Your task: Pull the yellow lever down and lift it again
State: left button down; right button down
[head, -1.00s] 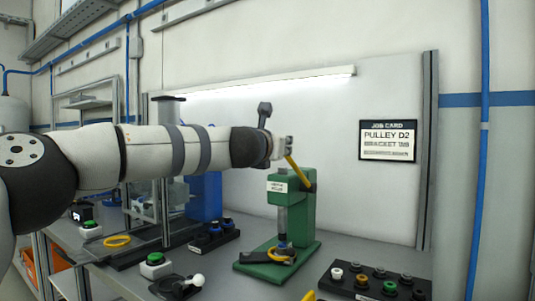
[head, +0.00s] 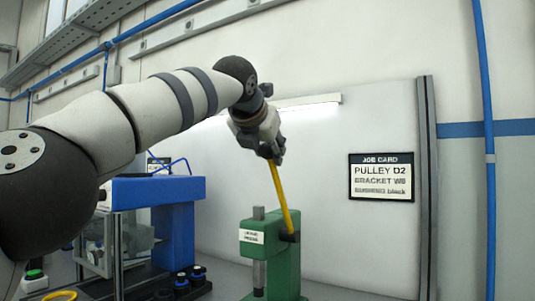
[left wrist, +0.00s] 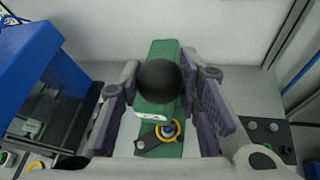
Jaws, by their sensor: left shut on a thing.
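The yellow lever (head: 281,197) rises from the green press (head: 284,268) in the head view, leaning up and slightly left. My left gripper (head: 270,152) is at its top end, well above the press. In the left wrist view, the lever's black ball knob (left wrist: 160,80) sits between the two purple-grey fingers of my left gripper, which is shut on it. The green press (left wrist: 162,55) shows behind and below the knob, which hides part of it. The fingers hide the knob in the head view. My right gripper is not in view.
A blue-framed machine (head: 155,192) stands left of the press. A yellow ring (left wrist: 173,129) lies at the press foot, and a black tray of parts (left wrist: 262,136) is to the right. A job card (head: 381,177) hangs on the back panel. The space right of the lever is clear.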

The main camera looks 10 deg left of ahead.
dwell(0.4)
pick_arm(q)
jog(key=c, duration=1.3)
grip_release()
jog(key=shift+o, duration=0.7)
jog(key=shift+w, duration=0.2)
jog(key=shift+s, duration=0.1)
jog(key=v, duration=1.2)
